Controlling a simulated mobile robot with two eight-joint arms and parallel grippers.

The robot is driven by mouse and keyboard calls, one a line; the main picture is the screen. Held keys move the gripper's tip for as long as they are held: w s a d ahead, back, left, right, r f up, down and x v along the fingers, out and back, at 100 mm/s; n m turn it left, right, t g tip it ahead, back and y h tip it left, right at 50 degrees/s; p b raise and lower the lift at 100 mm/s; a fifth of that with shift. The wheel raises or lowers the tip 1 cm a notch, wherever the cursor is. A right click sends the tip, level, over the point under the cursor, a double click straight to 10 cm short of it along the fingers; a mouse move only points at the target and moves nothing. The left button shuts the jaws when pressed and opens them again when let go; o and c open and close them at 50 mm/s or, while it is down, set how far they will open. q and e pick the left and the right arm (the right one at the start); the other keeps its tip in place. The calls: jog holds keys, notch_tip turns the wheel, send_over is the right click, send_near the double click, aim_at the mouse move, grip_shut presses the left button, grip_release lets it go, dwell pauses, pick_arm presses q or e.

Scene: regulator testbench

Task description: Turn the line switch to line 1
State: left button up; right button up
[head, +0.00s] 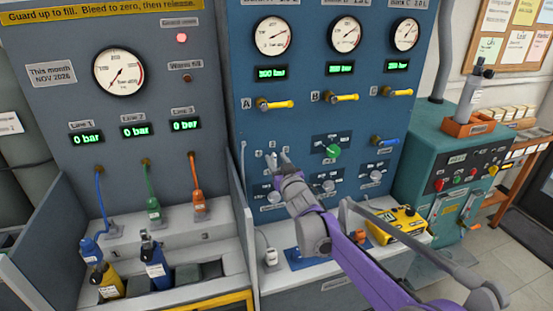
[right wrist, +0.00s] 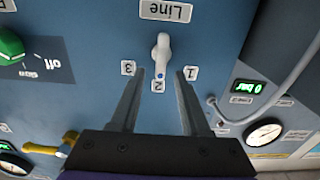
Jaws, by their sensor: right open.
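The line switch (right wrist: 161,50) is a white knob on the blue panel, under a "Line" label. The right wrist view is upside down, with labels 3, 2 and 1 around the knob. Its blue-dotted end points at label 2 (right wrist: 158,87). Label 1 (right wrist: 191,73) is to the picture's right of the knob. My right gripper (right wrist: 159,75) is open and empty, its fingertips either side of the knob's dotted end; I cannot tell whether they touch it. In the head view my right gripper (head: 277,158) is at the panel and hides most of the switch. My left gripper is not in view.
A green knob (head: 333,150) sits right of the switch, below yellow valve handles (head: 275,104) and gauges (head: 271,36). A thin grey hose (right wrist: 285,90) hangs close to the switch. A yellow device (head: 400,222) lies on the bench ledge. A divider (head: 240,215) stands left.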

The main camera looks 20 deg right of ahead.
jog(key=shift+w, duration=0.25)
grip_shut()
